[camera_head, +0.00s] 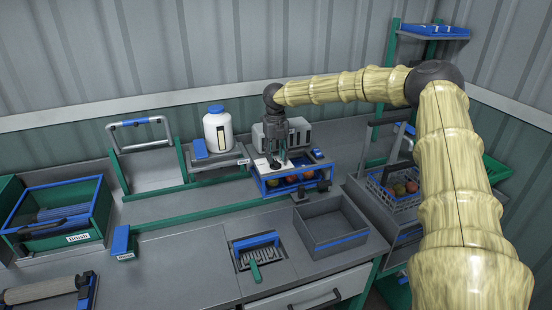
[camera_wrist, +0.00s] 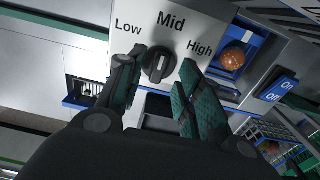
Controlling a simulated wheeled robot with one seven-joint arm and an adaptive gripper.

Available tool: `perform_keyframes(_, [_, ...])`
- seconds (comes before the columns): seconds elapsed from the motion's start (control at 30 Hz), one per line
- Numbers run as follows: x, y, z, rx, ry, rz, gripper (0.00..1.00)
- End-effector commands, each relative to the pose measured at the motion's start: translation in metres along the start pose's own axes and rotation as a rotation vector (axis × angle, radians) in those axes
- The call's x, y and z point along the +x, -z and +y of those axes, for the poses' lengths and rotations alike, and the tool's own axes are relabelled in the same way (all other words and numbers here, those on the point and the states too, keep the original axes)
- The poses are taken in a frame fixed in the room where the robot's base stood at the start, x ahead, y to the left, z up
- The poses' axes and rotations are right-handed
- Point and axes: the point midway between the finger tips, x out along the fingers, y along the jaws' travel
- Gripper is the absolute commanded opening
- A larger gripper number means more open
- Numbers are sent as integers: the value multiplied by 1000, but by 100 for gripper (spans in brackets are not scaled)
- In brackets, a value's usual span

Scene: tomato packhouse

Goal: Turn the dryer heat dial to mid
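The dryer (camera_head: 262,185) stands at the back of the bench with a white panel on top. In the wrist view its heat dial (camera_wrist: 158,65) is a dark round knob with a raised grip bar, below the words Low, Mid and High. The bar runs roughly up and down, its upper end towards Mid; its exact setting is hard to tell. My gripper (camera_wrist: 162,62) is open, one finger on each side of the dial. Contact with the knob cannot be told. In the head view my gripper (camera_head: 279,160) is over the panel and hides the dial.
A blue On/Off switch (camera_wrist: 278,86) is right of the dial. A tomato (camera_wrist: 232,58) shows in the dryer's blue-edged opening. A white bottle (camera_head: 217,131) stands left of the dryer, a grey open bin (camera_head: 331,237) in front, a tomato basket (camera_head: 380,196) to the right.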

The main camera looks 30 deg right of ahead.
Motion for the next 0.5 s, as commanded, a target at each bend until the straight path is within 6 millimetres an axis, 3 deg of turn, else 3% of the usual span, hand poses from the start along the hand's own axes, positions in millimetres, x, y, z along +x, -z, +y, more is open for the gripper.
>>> perform_keyframes(0.3, [-60,-1,-1,1,-1,-4,36])
perform_keyframes(0.5, [-87,-1,-2,1,-2,-3,36])
